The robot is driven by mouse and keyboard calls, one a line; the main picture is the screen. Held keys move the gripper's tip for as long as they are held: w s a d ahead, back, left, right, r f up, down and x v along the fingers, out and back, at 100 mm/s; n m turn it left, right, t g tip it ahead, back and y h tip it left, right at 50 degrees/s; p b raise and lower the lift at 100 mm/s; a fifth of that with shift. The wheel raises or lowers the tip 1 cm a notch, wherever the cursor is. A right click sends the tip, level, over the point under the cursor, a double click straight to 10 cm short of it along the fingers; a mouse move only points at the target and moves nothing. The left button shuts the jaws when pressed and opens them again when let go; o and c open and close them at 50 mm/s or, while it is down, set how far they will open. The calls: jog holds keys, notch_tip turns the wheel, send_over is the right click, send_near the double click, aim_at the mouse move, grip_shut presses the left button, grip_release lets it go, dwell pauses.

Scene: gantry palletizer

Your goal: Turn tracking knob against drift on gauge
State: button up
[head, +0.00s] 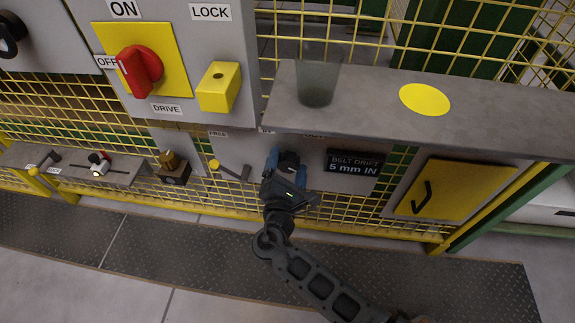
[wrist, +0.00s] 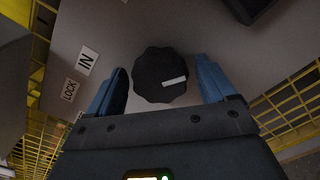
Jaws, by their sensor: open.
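The tracking knob is a black, lobed round knob with a white pointer mark. In the wrist view the knob (wrist: 158,76) sits between my two blue fingertips, with a gap on each side, and its mark points to the right. In the head view the knob (head: 289,160) is partly hidden by my gripper (head: 287,165), which is open around it. The drift gauge (head: 355,164) is a dark display to the right of the knob, reading "BELT DRIFT 5 mm IN".
A grey shelf (head: 375,105) juts out above the knob, with a translucent cup (head: 317,83) and a yellow disc (head: 425,99) on it. A yellow hatch (head: 463,188) is at the right.

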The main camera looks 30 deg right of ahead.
jog(key=shift+c, duration=0.3)
jog(key=c, duration=1)
jog(key=shift+o, duration=0.2)
jog(key=shift+f+m+b, duration=0.15)
jog(key=shift+m+b, duration=0.15)
jog(key=shift+b, duration=0.3)
jog(key=m+b, duration=0.3)
jog(key=shift+f, duration=0.15)
jog(key=m+b, duration=0.3)
jog(key=m, duration=0.1)
jog(key=shift+b, duration=0.3)
jog(key=shift+r, duration=0.2)
